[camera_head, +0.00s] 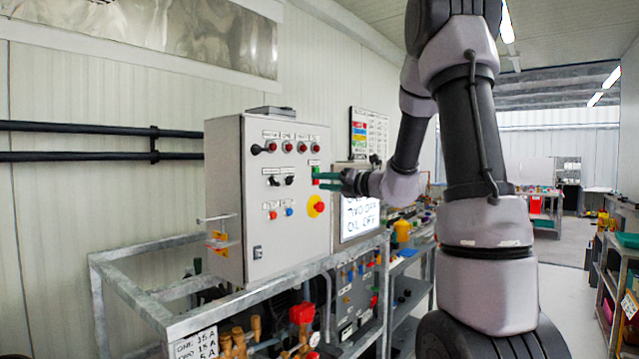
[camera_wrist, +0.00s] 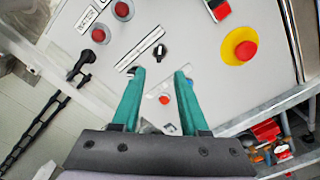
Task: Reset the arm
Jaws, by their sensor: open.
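My gripper (camera_head: 328,181) has green fingers and is at the front of a grey control cabinet (camera_head: 228,150), near its right side. My arm reaches to it from the right of the head view. In the wrist view my gripper (camera_wrist: 160,82) is open, with its two fingers apart and nothing held between them. Beyond the fingertips is the panel face, with a black selector switch (camera_wrist: 159,51) and a small red button (camera_wrist: 164,99). I cannot tell whether the fingertips touch the panel.
A yellow-ringed red emergency button (camera_head: 316,206) is on the panel's right. A screen (camera_head: 359,214) stands beside the cabinet. A metal frame (camera_head: 180,322) with pump parts is below. Shelves (camera_head: 617,275) are at far right, with open floor (camera_head: 566,250) beside them.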

